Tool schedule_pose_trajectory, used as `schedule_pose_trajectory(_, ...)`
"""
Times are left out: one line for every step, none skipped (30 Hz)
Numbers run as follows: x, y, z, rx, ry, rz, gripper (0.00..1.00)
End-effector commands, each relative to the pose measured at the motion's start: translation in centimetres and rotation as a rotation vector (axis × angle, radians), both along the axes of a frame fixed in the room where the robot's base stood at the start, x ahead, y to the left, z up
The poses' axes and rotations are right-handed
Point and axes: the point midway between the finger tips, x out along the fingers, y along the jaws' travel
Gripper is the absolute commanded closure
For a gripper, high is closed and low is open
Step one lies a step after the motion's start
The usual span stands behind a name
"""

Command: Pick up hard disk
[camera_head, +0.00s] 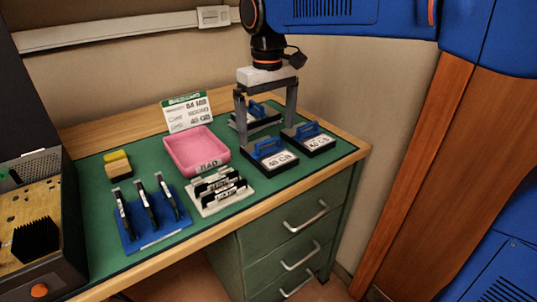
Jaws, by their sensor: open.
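Three hard disks with blue handles and pale labels lie on the green mat at the right of the desk. One hard disk (281,161) is at the front, one (318,143) is at the right, and one (246,122) is at the back, partly hidden by my gripper's finger. My gripper (268,142) points down with its two grey fingers apart and nothing held between them. Its fingers hang over the group of disks. The left fingertip is near the front disk, and the right one is near the right disk. I cannot tell whether they touch.
A white rack (228,201) of dark modules, a blue stand (130,239) and a yellow sponge-like block (118,170) are further left. An open computer case (62,240) is at the left edge. The wall is close behind.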

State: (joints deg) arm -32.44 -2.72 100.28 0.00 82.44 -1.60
Motion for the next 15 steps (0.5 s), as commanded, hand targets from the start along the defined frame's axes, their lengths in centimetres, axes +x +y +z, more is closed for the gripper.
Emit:
schedule_pose_trajectory(0.0,0.0,-0.4,-0.001,0.001,0.0,0.0)
schedule_pose_trajectory(0.0,0.0,-0.5,-0.001,0.001,0.0,0.0)
schedule_pose_trajectory(0.0,0.0,-0.7,-0.001,0.001,0.0,0.0)
schedule_pose_trajectory(0.0,0.0,-0.8,-0.001,0.001,0.0,0.0)
schedule_pose_trajectory(0.0,0.0,-0.9,-0.001,0.001,0.0,0.0)
schedule_pose_trajectory(0.0,0.0,-1.2,-0.001,0.001,0.0,0.0)
schedule_pose_trajectory(-0.1,-0.1,-1.5,-0.001,0.001,0.0,0.0)
schedule_pose_trajectory(-0.1,-0.1,-1.8,-0.001,0.001,0.0,0.0)
schedule_pose_trajectory(-0.1,-0.1,-2.3,-0.001,0.002,0.0,0.0)
schedule_pose_trajectory(-0.2,-0.2,-2.8,-0.001,0.002,0.0,0.0)
schedule_pose_trajectory(-0.2,-0.2,-3.2,-0.001,0.002,0.0,0.0)
schedule_pose_trajectory(-0.2,-0.2,-3.8,-0.001,0.002,0.0,0.0)
schedule_pose_trajectory(-0.2,-0.3,-4.2,-0.001,0.002,0.0,0.0)
schedule_pose_trajectory(-0.2,-0.2,-4.6,-0.001,0.002,0.0,0.0)
schedule_pose_trajectory(-0.2,-0.2,-5.0,-0.001,0.002,0.0,0.0)
